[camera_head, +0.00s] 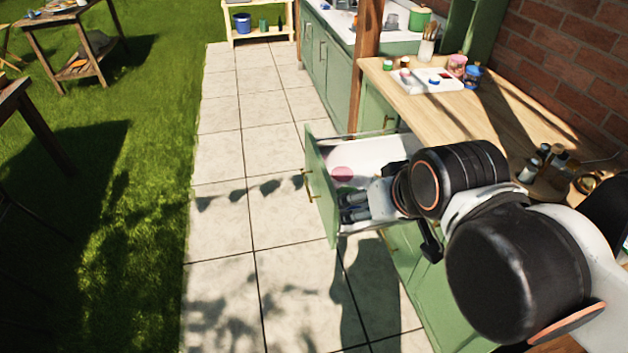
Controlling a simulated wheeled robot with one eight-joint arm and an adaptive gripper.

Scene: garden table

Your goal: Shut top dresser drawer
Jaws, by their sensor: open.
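The top drawer (322,190) of a green dresser is pulled out over the paving. Its green front has a brass-coloured handle (309,186) on the outer face. A pinkish round item (342,174) lies in its white interior. My gripper (352,206) is over the open drawer, its dark fingers pointing left toward the inner side of the drawer front. The fingers look apart with nothing between them. I cannot tell whether they touch the drawer. My arm hides the right part of the drawer and much of the dresser.
The wooden dresser top (440,110) carries a white tray (420,80), jars and small bottles (548,160). A wooden post (366,65) stands just behind the drawer. Paving left of the drawer is clear, with grass beyond.

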